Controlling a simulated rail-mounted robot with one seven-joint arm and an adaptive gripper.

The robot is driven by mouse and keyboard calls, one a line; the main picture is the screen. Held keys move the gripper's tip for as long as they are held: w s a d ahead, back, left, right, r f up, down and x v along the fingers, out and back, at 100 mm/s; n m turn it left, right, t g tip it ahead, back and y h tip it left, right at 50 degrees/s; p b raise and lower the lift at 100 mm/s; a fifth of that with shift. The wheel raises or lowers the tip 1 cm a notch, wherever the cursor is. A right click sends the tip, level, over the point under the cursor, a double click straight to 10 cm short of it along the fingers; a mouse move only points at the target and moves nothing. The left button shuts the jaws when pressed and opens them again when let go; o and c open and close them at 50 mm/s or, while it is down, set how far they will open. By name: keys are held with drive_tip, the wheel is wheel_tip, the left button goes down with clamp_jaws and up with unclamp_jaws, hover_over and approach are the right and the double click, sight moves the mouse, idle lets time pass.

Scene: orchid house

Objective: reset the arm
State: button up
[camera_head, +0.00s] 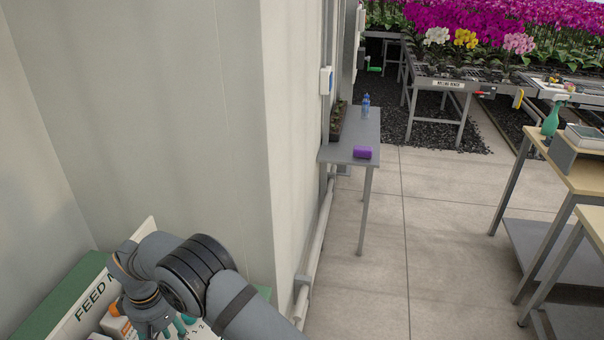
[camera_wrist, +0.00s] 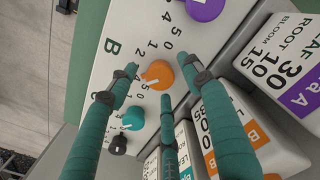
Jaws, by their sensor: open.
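My gripper (camera_wrist: 161,78) has teal fingers, spread open. In the wrist view its fingertips frame an orange knob (camera_wrist: 157,74) on a pale panel (camera_wrist: 88,103) marked B. I cannot tell whether any finger touches the knob. A purple knob (camera_wrist: 203,8) lies above it and a teal knob (camera_wrist: 132,118) below it. In the head view my gripper (camera_head: 158,324) hangs at the lower left, in front of the green-topped feed station (camera_head: 68,300). My arm hides much of the panel there.
Labelled feed containers (camera_wrist: 283,60) stand close beside the fingers. A pale wall (camera_head: 165,120) rises just behind the arm. A grey side table (camera_head: 352,146) holds a purple object (camera_head: 362,152) and a blue bottle (camera_head: 366,105). Open floor (camera_head: 430,240) lies to the right, before wooden-topped tables (camera_head: 585,172).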

drive_tip(key=m+p, duration=0.1)
drive_tip(key=m, duration=0.5)
drive_tip(key=shift+r, duration=0.1)
drive_tip(key=m+p, duration=0.1)
drive_tip(key=m, duration=0.2)
drive_tip(key=shift+m+p, duration=0.3)
drive_tip(key=shift+p, duration=0.05)
drive_tip(key=shift+m+p, duration=0.3)
drive_tip(key=shift+m, duration=0.4)
